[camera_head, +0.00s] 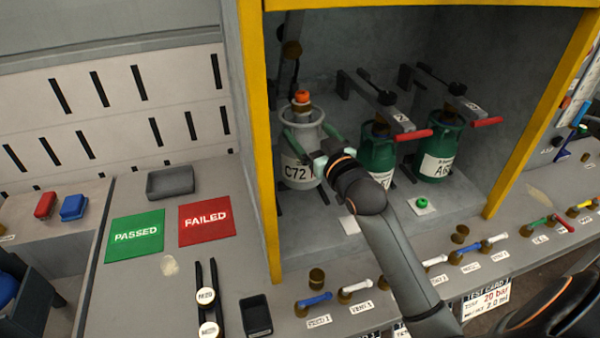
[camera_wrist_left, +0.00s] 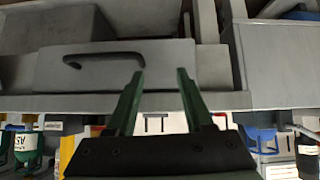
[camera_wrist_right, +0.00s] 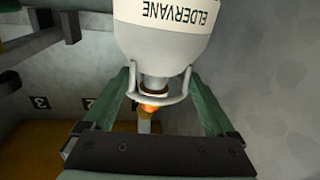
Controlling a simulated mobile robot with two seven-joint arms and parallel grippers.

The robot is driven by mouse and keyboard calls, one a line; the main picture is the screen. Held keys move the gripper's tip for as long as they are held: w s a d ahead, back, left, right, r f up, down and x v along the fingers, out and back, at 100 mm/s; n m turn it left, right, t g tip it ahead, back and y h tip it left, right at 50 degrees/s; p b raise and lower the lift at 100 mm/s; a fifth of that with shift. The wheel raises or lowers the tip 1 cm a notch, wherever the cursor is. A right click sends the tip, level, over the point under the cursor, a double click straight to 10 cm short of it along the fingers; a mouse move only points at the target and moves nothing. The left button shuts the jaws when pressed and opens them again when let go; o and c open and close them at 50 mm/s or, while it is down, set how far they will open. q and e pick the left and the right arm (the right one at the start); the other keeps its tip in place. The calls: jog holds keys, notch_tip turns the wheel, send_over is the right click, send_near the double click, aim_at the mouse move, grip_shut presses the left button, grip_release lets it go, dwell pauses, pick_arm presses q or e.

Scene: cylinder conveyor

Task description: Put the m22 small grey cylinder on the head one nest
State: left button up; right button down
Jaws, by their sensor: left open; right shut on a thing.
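The small grey cylinder (camera_head: 297,168), with a white label starting "C72", is upright at the left place inside the yellow-framed cabinet. It shows upside down in the right wrist view (camera_wrist_right: 165,45), where its label reads "ELDERVANE". My right gripper (camera_head: 304,134) is shut on the cylinder near its collar, its green fingers on either side. My left gripper (camera_wrist_left: 160,75) is open and empty.
Two green cylinders (camera_head: 378,152) (camera_head: 437,150) stand to the right under clamp arms with red handles (camera_head: 414,134). The yellow post (camera_head: 258,150) is close on the left. Valve levers (camera_head: 315,300) line the front ledge. PASSED (camera_head: 135,236) and FAILED (camera_head: 207,220) pads are outside, left.

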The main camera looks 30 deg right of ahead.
jog(key=shift+s+f+b, duration=0.1)
jog(key=shift+f+b, duration=0.25)
jog(key=shift+f, duration=3.95)
jog(key=shift+c, duration=0.4)
grip_release()
jog(key=shift+f, duration=0.4)
jog(key=shift+o, duration=0.4)
jog(key=shift+r, duration=0.15)
jog(key=s+a, duration=0.1)
jog(key=s, duration=1.1)
jog(key=shift+b, duration=0.3)
